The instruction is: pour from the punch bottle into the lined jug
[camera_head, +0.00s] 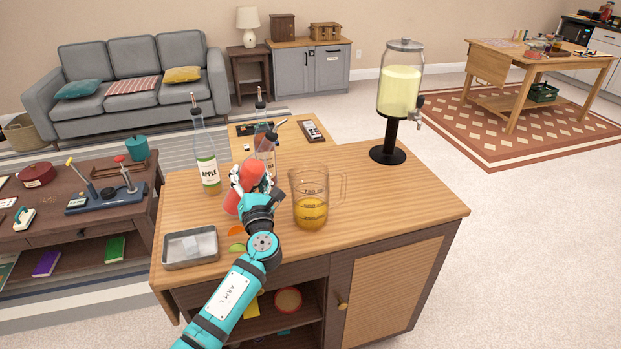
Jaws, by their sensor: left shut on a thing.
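My left gripper (252,184) is shut on the punch bottle (250,172), a clear bottle with red contents, partly hidden by my fingers. The bottle leans to the right, with its dark pourer up and to the right. The lined jug (311,190) is clear, with dark measuring lines and a handle on its right. It stands upright on the wooden counter (410,200), just right of my gripper, with amber liquid in its lower part. I see no stream between bottle and jug. My right gripper is not in view.
An apple bottle (206,157) stands left of my gripper; another bottle with a pourer (260,104) shows behind the held one. A metal tray (190,248) lies at the front left. A drink dispenser (400,92) stands at the back right. Counter right of the jug is clear.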

